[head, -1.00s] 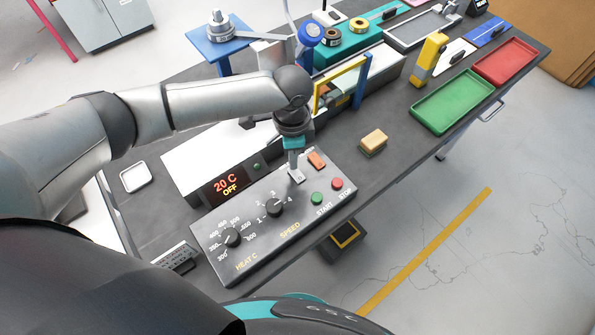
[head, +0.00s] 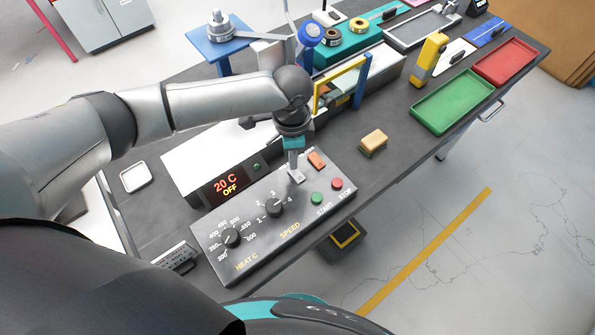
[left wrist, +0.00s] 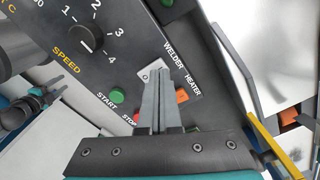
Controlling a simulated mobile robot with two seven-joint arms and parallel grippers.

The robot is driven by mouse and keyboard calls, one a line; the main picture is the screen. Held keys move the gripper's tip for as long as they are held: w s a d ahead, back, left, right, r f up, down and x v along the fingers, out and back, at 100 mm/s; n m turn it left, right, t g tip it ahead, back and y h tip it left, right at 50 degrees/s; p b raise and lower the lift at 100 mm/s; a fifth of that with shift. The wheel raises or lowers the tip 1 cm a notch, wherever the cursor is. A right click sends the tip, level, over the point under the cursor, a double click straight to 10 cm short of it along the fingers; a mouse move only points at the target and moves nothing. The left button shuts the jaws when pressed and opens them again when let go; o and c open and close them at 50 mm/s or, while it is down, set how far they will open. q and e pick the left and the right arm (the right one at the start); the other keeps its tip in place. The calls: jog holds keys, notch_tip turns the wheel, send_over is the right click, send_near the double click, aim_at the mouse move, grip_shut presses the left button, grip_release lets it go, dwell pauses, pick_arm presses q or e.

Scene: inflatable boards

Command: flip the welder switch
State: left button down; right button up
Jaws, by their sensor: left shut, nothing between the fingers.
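The grey control panel (head: 225,258) lies on the bench. Its welder switch (left wrist: 152,68) is a small light metal plate beside the WELDER label; it also shows in the head view (head: 299,179). My left gripper (head: 294,174) points down with its fingers shut and empty, its tips at the plate. In the left wrist view, the closed fingertips (left wrist: 157,82) overlap the plate and hide part of it. I cannot tell whether they touch it or which way the switch is set.
Near the switch are the orange heater switch (head: 317,160), green START button (head: 316,198), red STOP button (head: 337,183) and speed knob (head: 275,208). The display (head: 227,186) reads 20 C OFF. A yellow sponge block (head: 373,141) and green tray (head: 452,101) lie to the right.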

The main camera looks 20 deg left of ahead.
pick_arm(q)
jog(key=shift+f+b, duration=0.45)
jog(key=shift+f, duration=0.55)
dwell(0.8)
jog(key=shift+s, duration=0.1)
notch_tip(320, 180, up, 7)
jog(key=p, duration=0.8)
dwell(0.6)
